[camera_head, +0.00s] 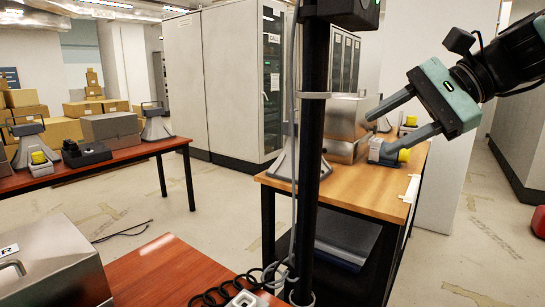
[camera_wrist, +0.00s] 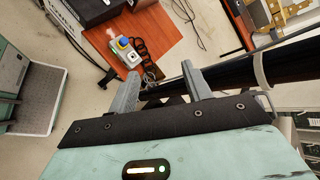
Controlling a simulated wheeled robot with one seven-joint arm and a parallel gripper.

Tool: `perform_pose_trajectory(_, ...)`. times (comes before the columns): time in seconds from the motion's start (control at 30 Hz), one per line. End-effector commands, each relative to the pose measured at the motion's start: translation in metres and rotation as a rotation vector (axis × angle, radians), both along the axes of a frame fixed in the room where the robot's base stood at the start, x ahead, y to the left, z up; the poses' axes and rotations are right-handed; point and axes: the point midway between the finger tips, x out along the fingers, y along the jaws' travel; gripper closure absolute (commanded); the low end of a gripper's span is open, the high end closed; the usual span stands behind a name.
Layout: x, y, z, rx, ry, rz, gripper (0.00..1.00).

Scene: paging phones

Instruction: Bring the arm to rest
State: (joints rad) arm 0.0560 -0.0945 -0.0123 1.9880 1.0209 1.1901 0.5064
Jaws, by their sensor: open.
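My gripper (camera_head: 379,133) is at the upper right of the head view, with a teal body and two grey fingers pointing left and down. The fingers are apart, and I see nothing held between them. In the head view they overlap the far wooden table (camera_head: 385,198), in front of a metal box (camera_head: 346,118) and a blue-grey device with a yellow button (camera_head: 384,151). In the wrist view my gripper (camera_wrist: 161,72) also shows open, with floor and a dark pole beyond the fingertips.
A red-brown table (camera_head: 88,171) with devices stands at left. A nearer red-brown table (camera_head: 158,268) bears a metal case (camera_head: 48,268); a device with a blue button (camera_wrist: 126,46) shows in the wrist view. Grey cabinets (camera_head: 228,80) stand behind. Floor at far right is mostly clear.

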Motion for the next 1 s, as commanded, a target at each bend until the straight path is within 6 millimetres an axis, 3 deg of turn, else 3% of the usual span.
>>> perform_pose_trajectory(0.03, -0.018, 0.019, -0.029, -0.085, 0.000, 0.088, 0.51)
perform_pose_trajectory(0.1, -0.044, 0.038, -0.070, -0.219, -0.024, 0.226, 0.51)
perform_pose_trajectory(0.2, -0.088, 0.057, -0.126, -0.413, -0.088, 0.466, 0.51)
perform_pose_trajectory(0.3, -0.134, 0.063, -0.175, -0.597, -0.192, 0.749, 0.51)
perform_pose_trajectory(0.43, -0.184, 0.058, -0.223, -0.779, -0.363, 1.129, 0.51)
perform_pose_trajectory(0.53, -0.205, 0.051, -0.243, -0.854, -0.471, 1.338, 0.51)
perform_pose_trajectory(0.63, -0.215, 0.048, -0.251, -0.884, -0.530, 1.445, 0.51)
perform_pose_trajectory(1.0, -0.216, 0.047, -0.253, -0.889, -0.540, 1.460, 0.51)
